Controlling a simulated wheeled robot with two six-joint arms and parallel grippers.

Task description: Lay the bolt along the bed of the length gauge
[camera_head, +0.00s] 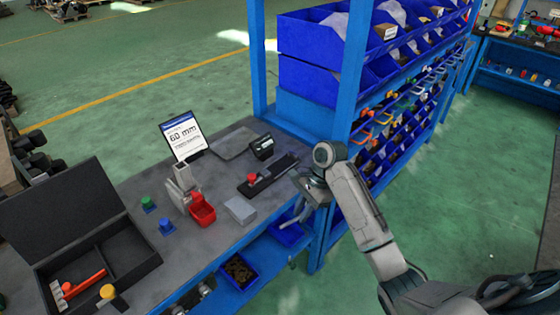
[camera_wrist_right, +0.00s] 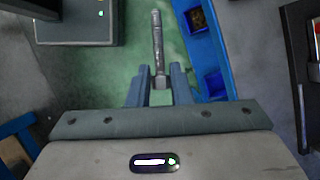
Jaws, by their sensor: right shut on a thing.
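My right gripper (camera_head: 294,215) is past the bench's front edge, to the right of and below the length gauge in the head view. In the right wrist view its fingers (camera_wrist_right: 160,84) are closed on a grey metal bolt (camera_wrist_right: 158,42). The bolt sticks out lengthwise beyond the fingertips, over green floor. My left gripper is not in view.
A sign reading 60 mm (camera_head: 182,135), a red bin (camera_head: 202,212), a grey block (camera_head: 240,209) and an open black case (camera_head: 128,256) stand on the bench. A blue rack post (camera_head: 346,110) rises close to my right wrist. Blue bins sit on the shelf below.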

